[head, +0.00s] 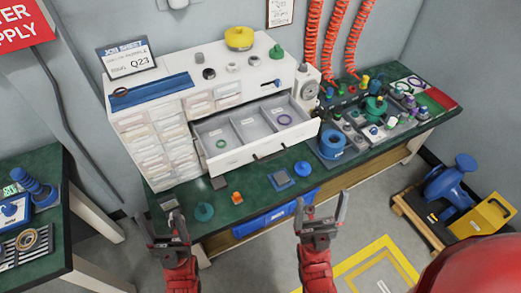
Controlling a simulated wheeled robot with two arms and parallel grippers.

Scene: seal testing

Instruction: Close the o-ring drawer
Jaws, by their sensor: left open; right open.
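The o-ring drawer (262,153) is a white drawer pulled out from the right part of the white cabinet (150,115). It is divided into compartments. A green ring (221,144) lies in its left compartment and a purple ring (284,119) in its right one. A dark handle shows on its front face. My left gripper (165,228) is open and empty in front of the bench's left end. My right gripper (322,212) is open and empty, in front of and below the drawer. Neither touches the drawer.
The green bench top (240,185) holds a green part (204,211), an orange part (237,197) and a blue square block (281,179). A blue cylindrical fixture (332,145) stands close to the drawer's right end. A yellow part (239,38) sits on the cabinet top.

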